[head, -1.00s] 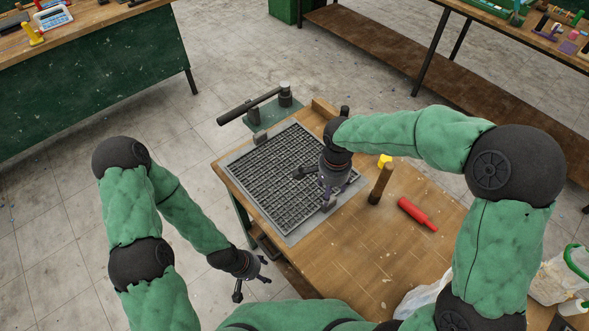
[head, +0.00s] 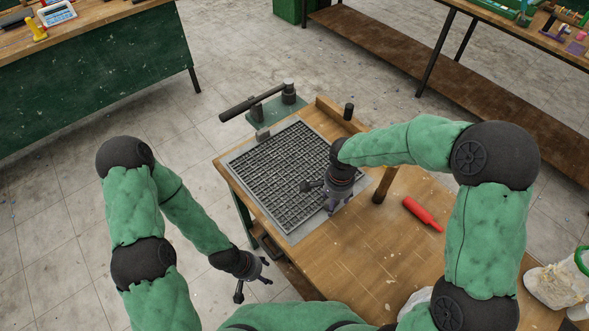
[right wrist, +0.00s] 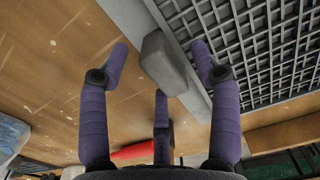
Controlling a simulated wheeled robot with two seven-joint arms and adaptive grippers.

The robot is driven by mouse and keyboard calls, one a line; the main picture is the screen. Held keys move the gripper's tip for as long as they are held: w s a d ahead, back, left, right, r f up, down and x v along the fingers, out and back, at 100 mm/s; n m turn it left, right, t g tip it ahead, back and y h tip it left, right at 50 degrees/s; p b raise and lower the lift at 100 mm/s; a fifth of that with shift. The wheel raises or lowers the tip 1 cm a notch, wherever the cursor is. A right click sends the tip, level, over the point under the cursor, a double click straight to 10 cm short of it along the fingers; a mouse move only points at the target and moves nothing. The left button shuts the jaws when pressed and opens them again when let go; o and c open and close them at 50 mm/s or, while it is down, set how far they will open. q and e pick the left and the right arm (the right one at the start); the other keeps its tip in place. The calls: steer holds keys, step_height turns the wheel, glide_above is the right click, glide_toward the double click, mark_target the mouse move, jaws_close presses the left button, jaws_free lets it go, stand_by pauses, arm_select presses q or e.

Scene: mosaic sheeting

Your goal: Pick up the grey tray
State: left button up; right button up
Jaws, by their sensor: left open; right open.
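The grey tray (head: 228,160), filled with a dark square grid, lies flat on the wooden workbench. My right gripper (head: 320,198) is over its right part and hides some of the grid and rim. In the right wrist view, a grey block-shaped handle (right wrist: 166,62) stands at the tray's edge, between the spread purple fingers of my open right gripper (right wrist: 160,68). I cannot tell whether the fingers touch it. The tray's grid (right wrist: 250,50) fills the upper right there. My left gripper (head: 252,280) is open and empty, beyond the bench's left edge.
A lever tool on a green base (head: 270,110) stands behind the tray. A red bottle-shaped object (head: 422,215) lies to the right, near a wooden handle (head: 386,184). A white bag (head: 555,283) is at the far right. The bench front (head: 345,265) is clear.

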jaws_close()
steer(key=shift+r, duration=0.2)
